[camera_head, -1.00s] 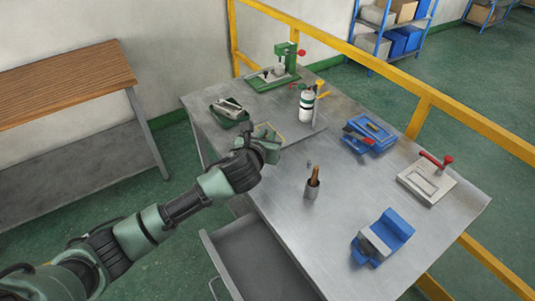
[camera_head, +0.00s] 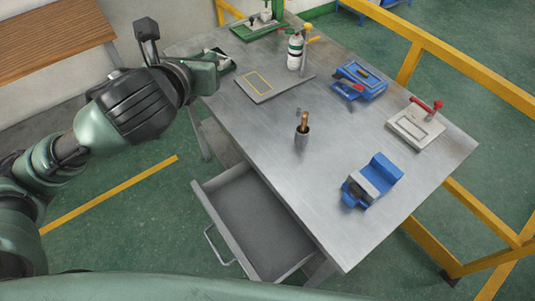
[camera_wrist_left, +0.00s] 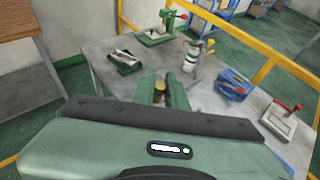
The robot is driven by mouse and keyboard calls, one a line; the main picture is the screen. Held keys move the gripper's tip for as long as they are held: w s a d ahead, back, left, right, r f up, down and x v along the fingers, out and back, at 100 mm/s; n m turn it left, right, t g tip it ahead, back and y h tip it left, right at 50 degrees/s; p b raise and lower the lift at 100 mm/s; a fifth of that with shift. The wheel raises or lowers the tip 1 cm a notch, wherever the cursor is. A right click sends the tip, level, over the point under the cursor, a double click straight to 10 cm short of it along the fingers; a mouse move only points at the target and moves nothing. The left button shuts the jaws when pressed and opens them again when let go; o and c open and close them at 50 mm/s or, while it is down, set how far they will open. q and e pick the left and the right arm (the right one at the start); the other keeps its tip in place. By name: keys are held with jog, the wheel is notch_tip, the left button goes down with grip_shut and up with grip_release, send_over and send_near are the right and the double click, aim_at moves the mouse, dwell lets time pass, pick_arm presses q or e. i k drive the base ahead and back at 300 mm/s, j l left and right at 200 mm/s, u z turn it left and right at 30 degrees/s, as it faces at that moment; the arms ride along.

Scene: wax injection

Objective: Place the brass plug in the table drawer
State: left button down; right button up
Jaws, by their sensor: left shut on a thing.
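The brass plug (camera_wrist_left: 159,86) shows in the left wrist view as a small brass-coloured piece between the green fingers of my left gripper (camera_wrist_left: 161,92). The gripper is shut on it. In the head view my left gripper (camera_head: 211,68) is raised at the upper left of the picture, and the plug cannot be made out there. The table drawer (camera_head: 207,203) is pulled out at the near left side of the metal table, below and to the right of the gripper in the picture. The visible drawer floor looks empty. My right gripper is not in view.
Yellow rails run behind.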

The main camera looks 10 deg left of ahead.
aim_at(251, 205)
jog(key=k+l+u, duration=0.1)
jog(key=l+u, duration=0.2)
jog(key=k+l+u, duration=0.1)
jog(key=l+u, duration=0.25)
jog(key=l, duration=0.15)
jog(key=k+l+u, duration=0.3)
jog(key=i+l+u, duration=0.2)
jog(key=l+u, duration=0.25)
jog(key=l, duration=0.35)
jog(key=l+u, duration=0.45)
jog(key=l, duration=0.35)
